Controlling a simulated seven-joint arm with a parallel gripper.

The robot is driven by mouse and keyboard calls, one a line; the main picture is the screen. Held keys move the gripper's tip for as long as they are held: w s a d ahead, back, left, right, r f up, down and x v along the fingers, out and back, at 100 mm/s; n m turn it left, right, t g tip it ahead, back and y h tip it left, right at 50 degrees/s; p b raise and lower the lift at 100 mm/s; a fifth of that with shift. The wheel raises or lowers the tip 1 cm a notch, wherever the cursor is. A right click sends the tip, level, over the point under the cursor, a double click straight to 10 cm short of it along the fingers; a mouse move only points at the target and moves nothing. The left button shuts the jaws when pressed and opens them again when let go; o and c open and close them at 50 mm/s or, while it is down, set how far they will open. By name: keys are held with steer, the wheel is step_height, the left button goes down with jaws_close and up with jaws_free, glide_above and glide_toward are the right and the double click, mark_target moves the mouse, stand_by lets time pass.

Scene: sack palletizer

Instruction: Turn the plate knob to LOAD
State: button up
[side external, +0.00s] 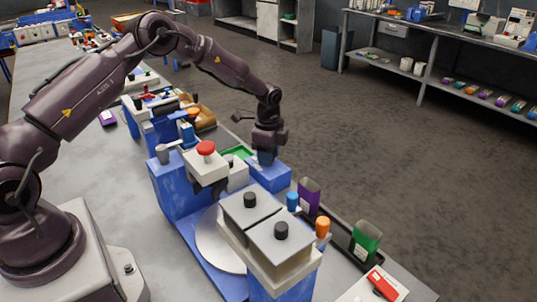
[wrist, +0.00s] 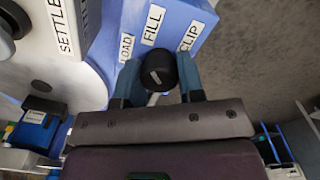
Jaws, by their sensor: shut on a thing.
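The plate knob (wrist: 158,71) is a round black head, with a bit of pale grey stem or pointer showing just below it in the wrist view. My gripper (wrist: 157,66) has its two dark blue fingers on either side of the knob, shut on it. White labels LOAD (wrist: 126,47), FILL (wrist: 152,25) and CLIP (wrist: 189,36) lie in an arc on the blue and pale panel beyond the knob. I cannot tell which label the knob points at. In the side view my gripper (side external: 266,157) reaches down to a blue block (side external: 270,178); the knob is hidden there.
A SETTLE label (wrist: 64,28) lies on a pale surface at the wrist view's upper left. In the side view a red button (side external: 206,148) stands left of my gripper. Grey lidded boxes (side external: 282,245), a purple bin (side external: 308,196) and a green bin (side external: 366,243) stand nearer the camera.

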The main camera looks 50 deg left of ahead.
steer(key=n, duration=0.5)
steer(key=shift+n, duration=2.4)
steer(key=o, duration=0.9)
step_height(320, 180, up, 13)
steer(key=shift+r, duration=0.1)
